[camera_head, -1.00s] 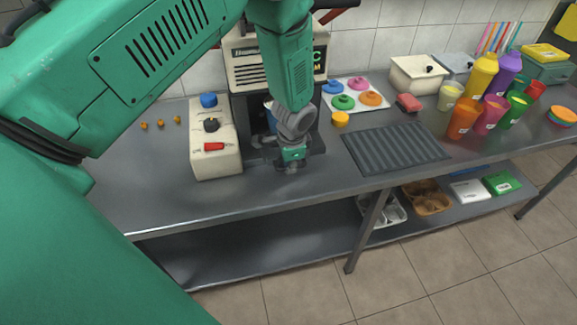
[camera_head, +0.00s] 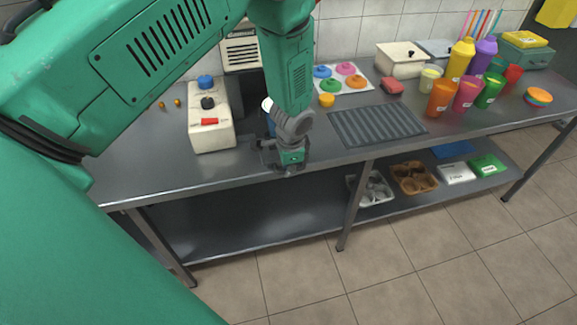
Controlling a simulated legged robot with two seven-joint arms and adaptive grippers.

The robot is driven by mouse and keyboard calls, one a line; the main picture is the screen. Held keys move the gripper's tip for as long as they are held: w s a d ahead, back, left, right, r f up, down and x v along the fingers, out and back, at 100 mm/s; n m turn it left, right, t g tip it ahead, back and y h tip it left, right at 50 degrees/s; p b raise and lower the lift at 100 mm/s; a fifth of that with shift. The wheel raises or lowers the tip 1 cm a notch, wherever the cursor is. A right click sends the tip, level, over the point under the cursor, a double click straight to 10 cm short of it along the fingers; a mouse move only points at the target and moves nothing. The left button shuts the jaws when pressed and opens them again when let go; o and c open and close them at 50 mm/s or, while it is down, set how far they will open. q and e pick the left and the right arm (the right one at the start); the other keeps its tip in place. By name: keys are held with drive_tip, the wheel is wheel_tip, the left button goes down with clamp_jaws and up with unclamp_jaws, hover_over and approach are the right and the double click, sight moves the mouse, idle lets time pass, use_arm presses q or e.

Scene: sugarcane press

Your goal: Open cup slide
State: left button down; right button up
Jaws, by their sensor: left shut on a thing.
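The sugarcane press (camera_head: 240,52) stands at the back of the counter, largely hidden behind my left arm. My left gripper (camera_head: 283,165) points down close to the counter's front edge, in front of the press. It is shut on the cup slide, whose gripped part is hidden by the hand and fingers. A blue item with a pale top (camera_head: 268,106) shows partly behind my left wrist; I cannot tell exactly what it is. My right gripper is not in view.
A cream control box (camera_head: 212,132) with blue, black and red controls stands just left of the gripper. A ridged drain mat (camera_head: 378,126) lies to the right, with coloured cups (camera_head: 441,98) beyond. A lower shelf (camera_head: 250,222) runs underneath.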

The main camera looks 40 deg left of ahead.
use_arm(q)
drive_tip(key=c, duration=1.6)
unclamp_jaws()
drive_tip(key=shift+s, duration=0.1)
drive_tip(key=shift+r, duration=0.3)
drive_tip(key=r, duration=0.3)
drive_tip(key=d+r, duration=0.1)
drive_tip(key=r, duration=0.3)
drive_tip(key=s+r, duration=0.1)
drive_tip(key=r, duration=0.3)
drive_tip(key=shift+s+d, duration=0.1)
drive_tip(key=shift+d, duration=0.2)
